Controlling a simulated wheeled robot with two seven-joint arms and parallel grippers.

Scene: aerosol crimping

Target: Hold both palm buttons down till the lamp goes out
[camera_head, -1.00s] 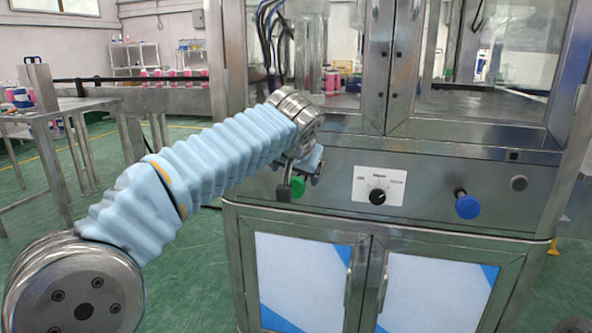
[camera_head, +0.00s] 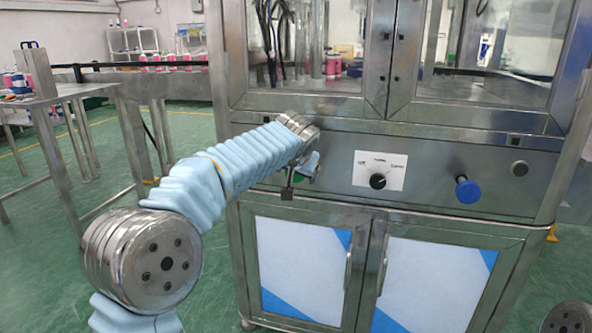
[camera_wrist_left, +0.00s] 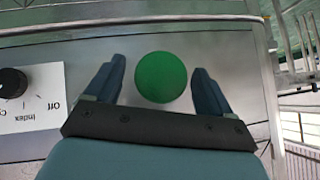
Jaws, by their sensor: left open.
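The green palm button (camera_head: 299,179) is on the left of the steel front panel, mostly hidden by my left wrist in the head view. In the left wrist view the green button (camera_wrist_left: 160,77) lies between the fingers of my left gripper (camera_wrist_left: 158,72). These fingers are open, one on each side of it; I cannot tell whether anything presses it. The blue palm button (camera_head: 468,190) stands out from the right of the panel with nothing near it. My right gripper is out of view. No lit lamp shows; a small grey round fitting (camera_head: 519,168) sits at the panel's right.
A selector knob (camera_head: 377,181) on a white label sits between the buttons; the left wrist view also shows the knob (camera_wrist_left: 12,83). Cabinet doors (camera_head: 300,265) are below, and a glazed enclosure (camera_head: 490,85) above. A steel table (camera_head: 60,97) stands at left.

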